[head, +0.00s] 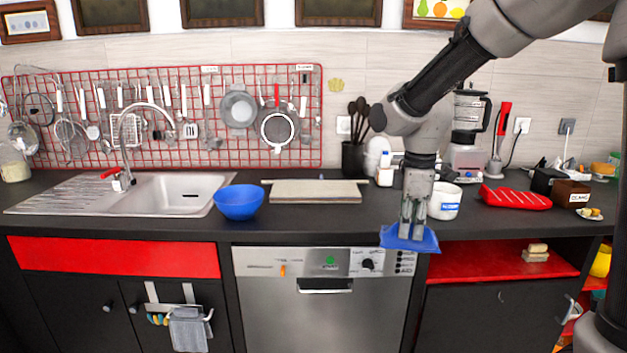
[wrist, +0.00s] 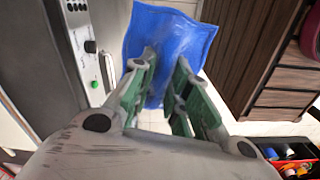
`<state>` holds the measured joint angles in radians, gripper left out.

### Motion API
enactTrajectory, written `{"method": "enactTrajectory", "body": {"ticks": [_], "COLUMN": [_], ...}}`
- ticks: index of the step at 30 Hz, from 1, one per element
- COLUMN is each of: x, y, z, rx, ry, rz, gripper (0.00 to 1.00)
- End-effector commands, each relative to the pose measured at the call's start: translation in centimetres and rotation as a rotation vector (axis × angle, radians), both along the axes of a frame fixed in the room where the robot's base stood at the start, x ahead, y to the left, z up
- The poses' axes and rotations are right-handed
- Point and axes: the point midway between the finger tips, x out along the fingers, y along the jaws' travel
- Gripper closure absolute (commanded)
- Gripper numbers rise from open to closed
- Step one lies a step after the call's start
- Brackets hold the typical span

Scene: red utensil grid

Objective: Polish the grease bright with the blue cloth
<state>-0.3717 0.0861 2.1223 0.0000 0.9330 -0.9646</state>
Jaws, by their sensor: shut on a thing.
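The blue cloth (head: 427,240) hangs from my gripper (head: 411,232) in front of the counter edge, near the top right of the dishwasher. In the wrist view the cloth (wrist: 172,27) spreads out beyond the fingertips. My gripper (wrist: 164,78) is shut on it there, with its green-padded fingers pinching the near part. A small yellowish patch (head: 336,85) shows on the wall tiles to the right of the red utensil grid; it may be the grease, but I cannot be sure.
On the dark counter are a blue bowl (head: 239,202), a cutting board (head: 315,191), a white pot (head: 445,201), a blender (head: 468,130) and a red oven mitt (head: 515,198). Black utensils (head: 357,122) stand in a holder below the patch.

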Motion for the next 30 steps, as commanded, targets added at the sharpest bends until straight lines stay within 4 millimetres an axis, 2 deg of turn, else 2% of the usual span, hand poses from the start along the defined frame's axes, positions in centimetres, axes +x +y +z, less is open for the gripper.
{"method": "enactTrajectory", "body": {"ticks": [6, 11, 14, 18, 21, 25, 30], "x": [1.8, 3.8, 5.7, 8.3, 9.1, 8.7, 7.7], "y": [0.7, 1.0, 0.7, -1.3, -3.1, -5.4, -7.4], "z": [0.0, -1.3, -3.4, -8.8, -12.6, -16.7, -19.7], "rx": [0.000, -0.002, -0.004, -0.008, -0.007, -0.006, -0.001], "ry": [0.001, 0.003, 0.005, 0.007, 0.007, 0.006, 0.003], "rz": [-0.234, -0.487, -0.713, -1.071, -1.221, -1.286, -1.322], "gripper": [1.00, 1.00, 1.00, 1.00, 1.00, 1.00, 1.00]}}
